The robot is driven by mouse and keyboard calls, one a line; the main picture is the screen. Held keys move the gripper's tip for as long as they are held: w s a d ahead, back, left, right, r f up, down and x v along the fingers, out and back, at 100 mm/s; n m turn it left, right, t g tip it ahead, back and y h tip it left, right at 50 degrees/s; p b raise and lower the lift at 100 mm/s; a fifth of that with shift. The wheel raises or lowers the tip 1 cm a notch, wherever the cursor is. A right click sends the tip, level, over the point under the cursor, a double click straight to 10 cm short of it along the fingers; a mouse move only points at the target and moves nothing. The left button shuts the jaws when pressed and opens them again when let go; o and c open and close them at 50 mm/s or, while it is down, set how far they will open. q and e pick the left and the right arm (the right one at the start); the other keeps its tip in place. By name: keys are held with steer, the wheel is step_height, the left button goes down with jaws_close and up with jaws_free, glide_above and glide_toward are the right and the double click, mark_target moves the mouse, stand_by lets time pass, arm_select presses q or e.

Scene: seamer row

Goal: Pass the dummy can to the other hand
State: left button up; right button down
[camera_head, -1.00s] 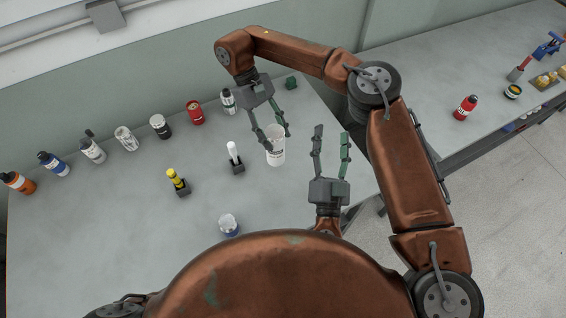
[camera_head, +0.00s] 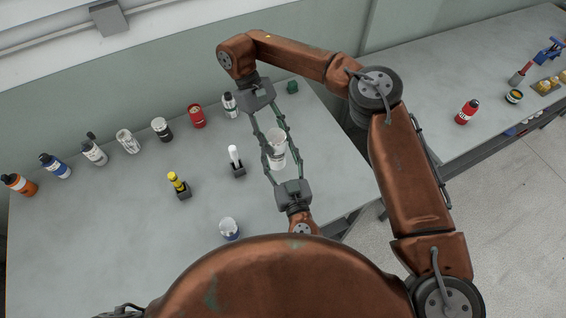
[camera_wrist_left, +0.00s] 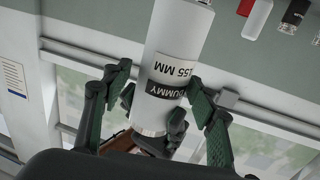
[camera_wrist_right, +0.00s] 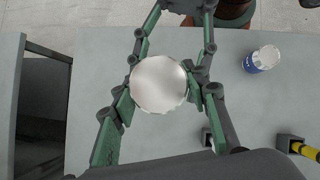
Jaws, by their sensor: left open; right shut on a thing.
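The dummy can (camera_head: 277,148) is a tall white cylinder with a black-and-white label, held upright over the bench. My right gripper (camera_head: 272,132) comes from the far side and is shut on it. My left gripper (camera_head: 283,160) comes from the near side, open, with its fingers on either side of the can. In the left wrist view the can (camera_wrist_left: 178,65) stands between my open left fingers, its label reading "DUMMY" and "155 MM". In the right wrist view the can's round silver end (camera_wrist_right: 158,83) sits between my right fingers. I cannot tell whether the left pads touch it.
A white-topped tool in a dark holder (camera_head: 236,161), a yellow one (camera_head: 178,184) and a blue-and-white can (camera_head: 229,228) stand left of the grippers. Several bottles and cans, including a red can (camera_head: 197,116), line the back. A second bench holds a red bottle (camera_head: 467,111).

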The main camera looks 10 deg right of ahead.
arm_select(q)
steer(key=w+a, duration=0.1)
steer(key=w, duration=0.5)
steer(key=shift+w, duration=0.3)
steer(key=shift+c, duration=0.3)
steer(key=c, duration=1.3)
arm_select(e)
steer(key=shift+a, duration=0.1)
arm_select(q)
steer(key=shift+s+d, duration=0.1)
steer(key=shift+d, duration=0.05)
jaws_close()
steer(key=shift+r, duration=0.1)
arm_select(e)
steer(key=shift+w+r, duration=0.1)
steer(key=c, duration=1.5)
jaws_free()
steer(key=o, duration=0.5)
steer(key=shift+c, duration=0.2)
arm_select(q)
steer(key=shift+a, duration=0.2)
